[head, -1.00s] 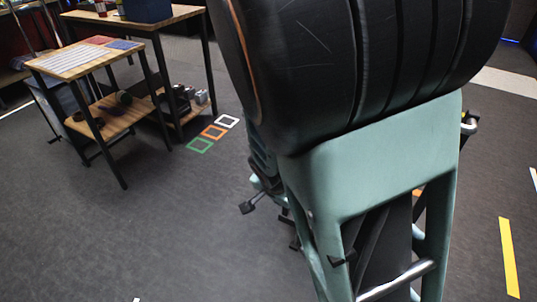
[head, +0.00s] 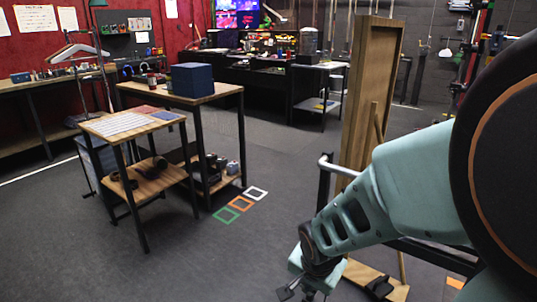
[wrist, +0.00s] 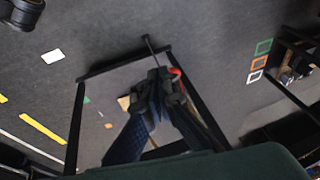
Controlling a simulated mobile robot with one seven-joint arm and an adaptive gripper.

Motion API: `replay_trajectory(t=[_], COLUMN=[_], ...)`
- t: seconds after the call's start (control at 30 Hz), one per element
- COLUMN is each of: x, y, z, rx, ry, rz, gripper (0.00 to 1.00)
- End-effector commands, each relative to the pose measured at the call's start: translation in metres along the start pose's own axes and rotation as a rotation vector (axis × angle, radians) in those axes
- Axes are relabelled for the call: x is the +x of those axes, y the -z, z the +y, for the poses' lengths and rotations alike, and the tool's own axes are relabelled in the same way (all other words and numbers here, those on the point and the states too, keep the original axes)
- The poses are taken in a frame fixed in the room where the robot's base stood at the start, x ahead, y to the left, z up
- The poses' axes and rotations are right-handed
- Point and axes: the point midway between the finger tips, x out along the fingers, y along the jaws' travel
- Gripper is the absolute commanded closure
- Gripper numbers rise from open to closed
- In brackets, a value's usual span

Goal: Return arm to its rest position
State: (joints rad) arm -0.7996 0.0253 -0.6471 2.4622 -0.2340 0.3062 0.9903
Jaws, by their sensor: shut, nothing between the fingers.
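My arm (head: 375,205) reaches in from the right edge of the head view and slopes down to the left. My gripper (head: 297,293) shows partly at the bottom of the head view, cut by the frame edge. In the wrist view my gripper (wrist: 160,80) has its dark fingers together, with nothing held. It is above the grey floor, apart from the tables. No buttons can be made out clearly.
A small wooden table (head: 126,123) and a taller one with a blue box (head: 193,79) stand at left. Green, orange and white squares (head: 240,203) mark the floor. A tall wooden board (head: 368,90) stands behind my arm. Floor between tables and arm is clear.

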Motion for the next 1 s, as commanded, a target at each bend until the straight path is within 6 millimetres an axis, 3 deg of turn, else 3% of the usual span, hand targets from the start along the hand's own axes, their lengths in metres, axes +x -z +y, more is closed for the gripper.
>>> replay_trajectory(t=[0.5, 0.8, 1.0], x=[-0.148, -0.203, -0.249], y=[0.001, -0.017, 0.000], z=[0.038, 0.066, 0.054], rx=[-0.393, -0.620, -0.618], ry=[0.122, 0.058, 0.065], rz=[0.034, 0.122, 0.109], gripper=[1.00, 1.00, 1.00])
